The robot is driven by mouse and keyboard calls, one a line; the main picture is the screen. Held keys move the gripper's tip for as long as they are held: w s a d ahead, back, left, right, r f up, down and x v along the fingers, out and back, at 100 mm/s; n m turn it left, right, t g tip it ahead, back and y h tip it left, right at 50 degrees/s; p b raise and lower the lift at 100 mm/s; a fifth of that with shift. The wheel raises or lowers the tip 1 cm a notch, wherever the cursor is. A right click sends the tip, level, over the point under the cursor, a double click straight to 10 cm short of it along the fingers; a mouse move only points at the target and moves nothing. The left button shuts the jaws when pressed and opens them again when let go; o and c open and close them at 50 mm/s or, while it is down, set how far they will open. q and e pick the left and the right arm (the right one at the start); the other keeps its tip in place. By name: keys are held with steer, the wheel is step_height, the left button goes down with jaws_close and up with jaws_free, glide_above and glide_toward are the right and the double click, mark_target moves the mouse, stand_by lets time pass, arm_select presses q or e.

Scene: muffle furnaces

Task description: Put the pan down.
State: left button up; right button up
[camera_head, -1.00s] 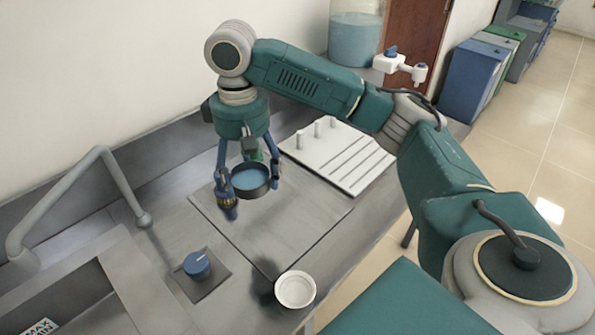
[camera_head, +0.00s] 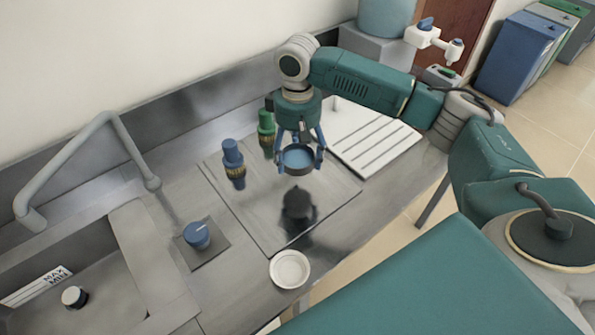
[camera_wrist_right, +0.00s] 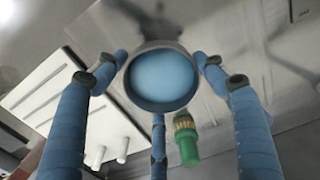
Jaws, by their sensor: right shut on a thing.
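The pan (camera_head: 298,160) is a small round dark-rimmed dish, blue inside. My right gripper (camera_head: 299,150) is shut on it and holds it above the grey counter panel (camera_head: 255,225), with a dark shadow on the panel below. In the right wrist view, the pan (camera_wrist_right: 162,78) sits between the blue fingers (camera_wrist_right: 160,85), open side facing the camera. My left gripper is not in view.
A blue fixture (camera_head: 234,165) and a green one (camera_head: 266,130) stand left of the pan. A white grooved board (camera_head: 375,140) lies at right, a white bowl (camera_head: 291,269) near the front edge, a blue knob (camera_head: 197,235) at left. The panel's front part is clear.

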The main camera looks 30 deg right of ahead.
mark_target(298, 162)
step_height(298, 162, down, 3)
steer(key=shift+f, duration=0.15)
step_height(298, 162, down, 4)
steer(key=shift+f+p, duration=0.15)
steer(key=shift+p, duration=0.3)
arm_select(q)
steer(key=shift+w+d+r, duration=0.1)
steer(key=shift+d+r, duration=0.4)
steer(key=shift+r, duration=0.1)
arm_select(e)
steer(key=o, duration=1.9)
steer(key=shift+f, duration=0.1)
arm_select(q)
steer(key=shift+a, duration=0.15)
